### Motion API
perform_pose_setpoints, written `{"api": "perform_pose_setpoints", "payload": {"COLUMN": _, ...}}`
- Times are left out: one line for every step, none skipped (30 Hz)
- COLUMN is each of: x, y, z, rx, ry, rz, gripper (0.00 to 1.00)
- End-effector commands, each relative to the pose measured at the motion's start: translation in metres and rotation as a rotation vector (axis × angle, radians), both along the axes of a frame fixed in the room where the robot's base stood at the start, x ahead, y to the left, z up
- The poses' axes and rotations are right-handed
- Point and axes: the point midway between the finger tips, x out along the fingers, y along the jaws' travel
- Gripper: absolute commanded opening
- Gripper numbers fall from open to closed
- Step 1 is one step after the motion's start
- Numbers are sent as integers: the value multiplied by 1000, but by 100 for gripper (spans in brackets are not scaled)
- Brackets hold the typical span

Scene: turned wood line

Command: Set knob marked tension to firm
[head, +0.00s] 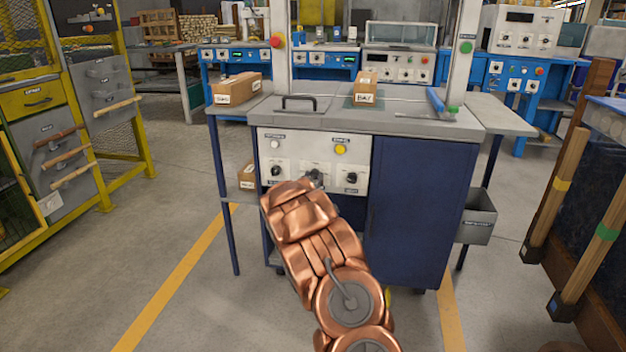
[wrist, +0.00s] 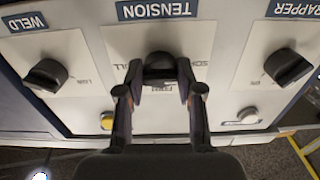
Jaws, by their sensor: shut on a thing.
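The tension knob (wrist: 160,66) is a black knob on a pale plate, with a blue TENSION label (wrist: 157,9) that appears upside down in the wrist view. My gripper (wrist: 160,84) is shut on this knob, with one finger on each side. The fingers cover part of the plate, and small print beside and below the knob is only partly legible. I cannot tell which mark the knob points to. In the head view my gripper (head: 315,183) is at the middle of the cabinet's control panel (head: 302,144), and my arm hides some of it.
The weld knob (wrist: 46,75) and the wrapper knob (wrist: 288,66) flank the tension knob closely. A yellow button (wrist: 107,121) and a white button (wrist: 248,115) are on the same panel. Cartons (head: 236,88) stand on the bench above. A grey bin (head: 478,217) hangs at the right.

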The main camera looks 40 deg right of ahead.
Motion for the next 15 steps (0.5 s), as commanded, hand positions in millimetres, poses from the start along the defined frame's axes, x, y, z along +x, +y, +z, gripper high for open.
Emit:
{"api": "perform_pose_setpoints", "payload": {"x": -1, "y": 0, "z": 0, "rx": 5, "ry": -6, "rz": -2, "gripper": 2}}
{"api": "perform_pose_setpoints", "payload": {"x": 0, "y": 0, "z": 0, "rx": 9, "ry": -12, "rz": -1, "gripper": 2}}
{"api": "perform_pose_setpoints", "payload": {"x": 0, "y": 0, "z": 0, "rx": 16, "ry": -21, "rz": -1, "gripper": 2}}
{"api": "perform_pose_setpoints", "payload": {"x": 0, "y": 0, "z": -1, "rx": 22, "ry": -30, "rz": -1, "gripper": 2}}
{"api": "perform_pose_setpoints", "payload": {"x": -1, "y": 0, "z": -1, "rx": 29, "ry": -40, "rz": -2, "gripper": 2}}
{"api": "perform_pose_setpoints", "payload": {"x": -1, "y": 0, "z": -1, "rx": 41, "ry": -57, "rz": -3, "gripper": 2}}
{"api": "perform_pose_setpoints", "payload": {"x": -1, "y": 0, "z": -1, "rx": 50, "ry": -70, "rz": -2, "gripper": 2}}
{"api": "perform_pose_setpoints", "payload": {"x": 0, "y": 0, "z": -1, "rx": 60, "ry": -84, "rz": -2, "gripper": 2}}
{"api": "perform_pose_setpoints", "payload": {"x": -1, "y": 0, "z": -1, "rx": 76, "ry": -107, "rz": -3, "gripper": 2}}
{"api": "perform_pose_setpoints", "payload": {"x": -1, "y": 0, "z": -1, "rx": 89, "ry": -126, "rz": -3, "gripper": 2}}
{"api": "perform_pose_setpoints", "payload": {"x": 0, "y": 0, "z": -1, "rx": 101, "ry": -144, "rz": -2, "gripper": 2}}
{"api": "perform_pose_setpoints", "payload": {"x": -1, "y": 0, "z": -2, "rx": 122, "ry": -171, "rz": -4, "gripper": 2}}
{"api": "perform_pose_setpoints", "payload": {"x": -1, "y": 0, "z": -2, "rx": 136, "ry": -193, "rz": -3, "gripper": 2}}
{"api": "perform_pose_setpoints", "payload": {"x": 0, "y": 0, "z": -2, "rx": 153, "ry": -214, "rz": -3, "gripper": 2}}
{"api": "perform_pose_setpoints", "payload": {"x": -1, "y": 0, "z": -3, "rx": 174, "ry": -245, "rz": -4, "gripper": 2}}
